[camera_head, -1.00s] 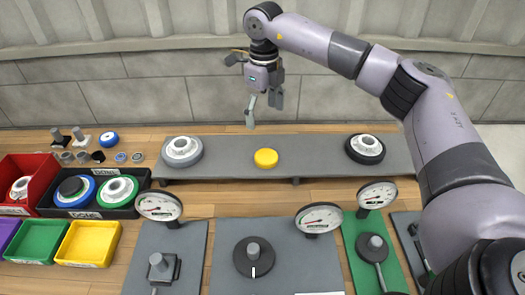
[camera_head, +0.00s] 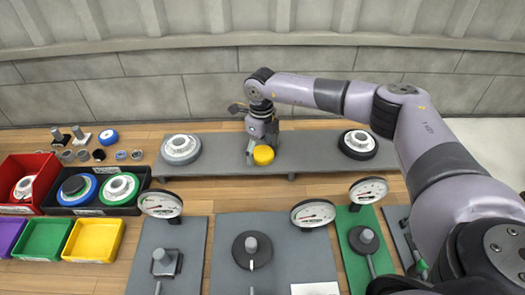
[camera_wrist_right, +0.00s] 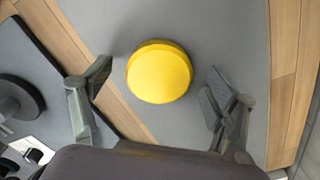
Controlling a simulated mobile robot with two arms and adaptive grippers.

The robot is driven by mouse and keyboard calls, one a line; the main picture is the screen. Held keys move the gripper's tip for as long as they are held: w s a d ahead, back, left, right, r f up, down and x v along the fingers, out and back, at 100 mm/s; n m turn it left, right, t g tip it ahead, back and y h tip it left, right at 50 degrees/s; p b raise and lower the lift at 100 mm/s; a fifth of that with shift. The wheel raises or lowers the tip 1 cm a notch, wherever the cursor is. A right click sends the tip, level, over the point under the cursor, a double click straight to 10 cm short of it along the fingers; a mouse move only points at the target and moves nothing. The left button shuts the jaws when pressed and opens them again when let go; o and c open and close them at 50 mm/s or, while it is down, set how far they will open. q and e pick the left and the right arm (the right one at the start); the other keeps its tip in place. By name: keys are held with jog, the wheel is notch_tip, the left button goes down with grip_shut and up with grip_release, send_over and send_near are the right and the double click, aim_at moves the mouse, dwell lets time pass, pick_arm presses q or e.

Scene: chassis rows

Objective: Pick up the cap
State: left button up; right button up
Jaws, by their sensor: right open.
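The cap is a round yellow disc (camera_head: 263,155) lying on the grey raised shelf (camera_head: 225,160), between two wheel-like parts. It also shows in the right wrist view (camera_wrist_right: 159,72), lying flat on the grey surface. My right gripper (camera_head: 258,150) is low over the shelf, right at the cap. In the right wrist view the two fingers (camera_wrist_right: 157,88) are spread wide, one on each side of the cap, with clear gaps to it. Nothing is held. My left gripper is not in view.
A white-and-grey wheel (camera_head: 181,149) stands left on the shelf, a black-and-white one (camera_head: 358,144) right. Gauges, such as one (camera_head: 313,213), stand in front. Coloured bins, including a yellow bin (camera_head: 93,260), are at the left. The shelf between the wheels is otherwise clear.

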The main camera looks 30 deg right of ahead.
jog(key=shift+c, duration=0.2)
jog(key=c, duration=1.1)
